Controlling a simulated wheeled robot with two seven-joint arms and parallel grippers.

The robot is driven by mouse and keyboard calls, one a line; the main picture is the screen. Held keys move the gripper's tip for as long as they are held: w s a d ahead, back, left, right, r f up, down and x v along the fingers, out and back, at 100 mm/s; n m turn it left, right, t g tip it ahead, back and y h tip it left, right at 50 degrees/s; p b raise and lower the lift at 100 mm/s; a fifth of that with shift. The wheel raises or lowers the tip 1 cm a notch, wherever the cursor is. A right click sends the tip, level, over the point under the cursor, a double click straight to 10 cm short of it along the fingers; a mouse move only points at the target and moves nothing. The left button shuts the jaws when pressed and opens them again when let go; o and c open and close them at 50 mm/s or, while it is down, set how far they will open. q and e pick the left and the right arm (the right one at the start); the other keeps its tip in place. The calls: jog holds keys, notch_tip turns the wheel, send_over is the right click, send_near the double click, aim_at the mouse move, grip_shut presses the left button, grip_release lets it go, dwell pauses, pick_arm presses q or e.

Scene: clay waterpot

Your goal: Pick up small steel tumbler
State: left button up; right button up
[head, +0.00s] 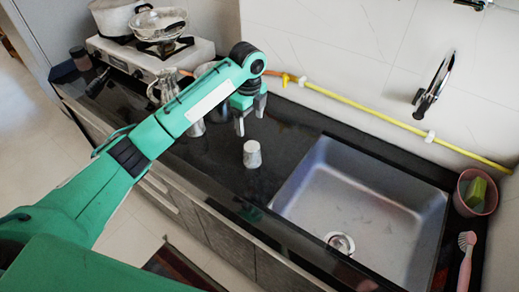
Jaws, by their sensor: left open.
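The small steel tumbler (252,155) stands on the black counter, just left of the sink. It is a small silvery cup, wider at the bottom in this view, and looks upside down. My left gripper (250,115) is above the counter, behind and above the tumbler, with its fingers pointing down. It is open with nothing between its fingers. A gap shows between the fingertips and the tumbler. My right gripper is not in view.
A steel sink (365,205) lies right of the tumbler. A steel jug (163,88) and another metal vessel (196,127) stand partly behind my arm. A gas stove (150,62) with pots is at the back left. A yellow hose (370,117) runs along the wall.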

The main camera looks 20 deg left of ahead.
aim_at(252, 146)
pick_arm(q)
notch_tip(252, 146, down, 8)
jog(key=shift+r+p, duration=0.1)
jog(key=shift+p, duration=0.5)
jog(key=shift+f, duration=0.5)
jog(key=f, duration=0.1)
jog(key=f+p, duration=0.1)
jog(key=f, duration=0.1)
jog(key=shift+w+f+p, duration=0.3)
jog(key=shift+f, duration=0.55)
jog(key=c, duration=1)
jog(key=shift+c, duration=0.4)
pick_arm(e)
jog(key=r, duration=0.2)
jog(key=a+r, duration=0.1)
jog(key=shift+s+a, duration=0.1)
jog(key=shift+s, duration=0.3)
